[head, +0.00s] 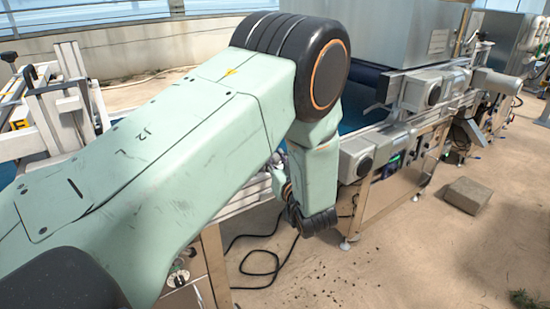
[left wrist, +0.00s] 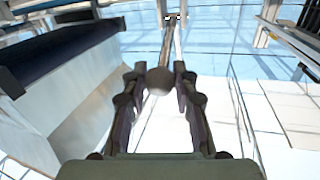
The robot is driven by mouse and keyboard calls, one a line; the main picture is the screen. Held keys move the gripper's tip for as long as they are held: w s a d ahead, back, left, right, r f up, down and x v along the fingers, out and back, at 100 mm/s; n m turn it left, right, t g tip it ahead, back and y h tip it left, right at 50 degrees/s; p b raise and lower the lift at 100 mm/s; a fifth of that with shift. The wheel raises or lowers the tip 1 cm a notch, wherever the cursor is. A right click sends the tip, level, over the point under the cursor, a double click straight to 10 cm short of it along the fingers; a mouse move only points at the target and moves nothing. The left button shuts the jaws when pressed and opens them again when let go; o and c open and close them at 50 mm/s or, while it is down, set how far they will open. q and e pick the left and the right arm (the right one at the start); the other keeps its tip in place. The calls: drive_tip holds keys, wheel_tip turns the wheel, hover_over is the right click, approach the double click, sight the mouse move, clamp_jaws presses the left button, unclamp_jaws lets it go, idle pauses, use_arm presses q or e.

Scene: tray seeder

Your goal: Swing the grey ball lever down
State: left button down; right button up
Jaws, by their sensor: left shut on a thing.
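In the left wrist view, the grey ball (left wrist: 159,82) of the lever sits between the two fingers of my left gripper (left wrist: 160,75). The gripper is shut on it. The lever's thin rod (left wrist: 168,42) runs from the ball toward the top of the picture. In the head view, my left arm reaches in from the left across the middle of the machine. It hides the lever, and I cannot make out the ball there. My right gripper is in neither view.
The seeder's conveyor frame (head: 385,130), with grey motor housings (head: 420,92), runs behind my arm. A black cable (head: 262,262) lies on the floor below. A stone block (head: 467,195) sits at the right, with open floor around it. A white frame (head: 62,105) stands at the left.

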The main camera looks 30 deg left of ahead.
use_arm(q)
drive_tip(key=shift+w+a+r+n+g+h+p, duration=0.15)
drive_tip(key=shift+a+r+g+h+p, duration=0.3)
drive_tip(key=shift+p, duration=1)
drive_tip(key=shift+w+a+r+n+g+h+p, duration=0.15)
drive_tip(key=shift+r+g+h+p, duration=0.35)
drive_tip(key=shift+p, duration=1)
drive_tip(key=shift+w+a+r+n+g+h+p, duration=0.1)
drive_tip(key=shift+a+r+n+g+h+p, duration=0.3)
drive_tip(key=shift+p, duration=1.05)
drive_tip(key=a+h+p, duration=0.1)
drive_tip(key=p, duration=0.2)
drive_tip(key=w+a+r+g+h+p, duration=0.1)
drive_tip(key=h+p, duration=0.1)
drive_tip(key=p, duration=0.1)
drive_tip(key=a+r+g+h+p, duration=0.1)
drive_tip(key=p, duration=0.2)
drive_tip(key=shift+w+a+r+h, duration=0.15)
drive_tip(key=shift+a+h, duration=0.05)
drive_tip(key=shift+h, duration=0.05)
drive_tip(key=shift+a+p, duration=0.2)
drive_tip(key=shift+p, duration=0.2)
drive_tip(key=shift+w+a+p, duration=0.25)
drive_tip(key=shift+a+p, duration=0.1)
drive_tip(key=shift+p, duration=0.15)
drive_tip(key=shift+w+a+p, duration=0.3)
drive_tip(key=shift+a, duration=0.1)
drive_tip(key=shift+w+a, duration=0.2)
drive_tip(key=shift+a, duration=0.3)
